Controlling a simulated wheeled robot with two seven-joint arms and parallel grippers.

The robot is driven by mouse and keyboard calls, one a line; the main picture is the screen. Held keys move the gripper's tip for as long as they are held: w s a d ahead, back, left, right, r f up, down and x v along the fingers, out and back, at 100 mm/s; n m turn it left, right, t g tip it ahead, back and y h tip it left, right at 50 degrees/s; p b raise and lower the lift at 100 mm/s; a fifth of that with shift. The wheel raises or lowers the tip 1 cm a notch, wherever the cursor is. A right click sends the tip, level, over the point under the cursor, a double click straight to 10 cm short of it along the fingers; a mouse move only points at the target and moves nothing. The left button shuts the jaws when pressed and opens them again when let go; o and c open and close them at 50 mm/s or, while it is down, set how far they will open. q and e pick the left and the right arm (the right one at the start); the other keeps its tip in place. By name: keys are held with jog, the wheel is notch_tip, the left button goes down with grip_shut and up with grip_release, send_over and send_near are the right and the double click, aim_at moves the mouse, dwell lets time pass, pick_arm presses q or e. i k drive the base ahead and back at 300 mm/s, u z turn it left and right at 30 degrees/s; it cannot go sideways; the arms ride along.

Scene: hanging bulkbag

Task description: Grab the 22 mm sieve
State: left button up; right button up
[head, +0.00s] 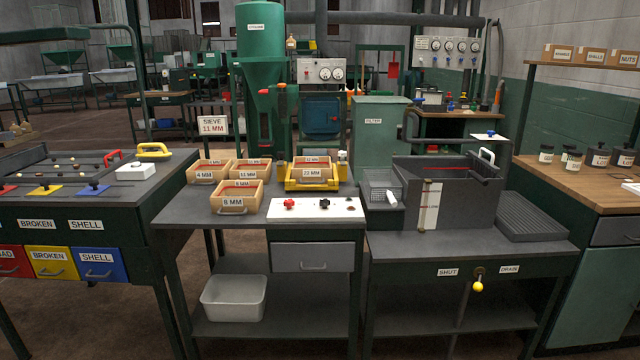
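The sieve whose label appears to read 22 MM (311,182) is a wooden box-shaped tray. It sits in a yellow frame (290,187) at the back right of the middle table, in front of the green machine. Other wooden sieves stand to its left: one labelled 4 MM (205,181), one that seems to read 11 MM (247,180), and one labelled 8 MM (233,207) in front. A sign (212,126) behind them reads SIEVE 11 MM. Neither of my grippers is in view.
A dark tank (450,205) and small basket (381,192) stand to the right. The table's front left is clear.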

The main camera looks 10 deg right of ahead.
aim_at(305, 170)
jog(key=u, duration=0.7)
jog(key=i, duration=1.5)
jog(key=z, duration=0.5)
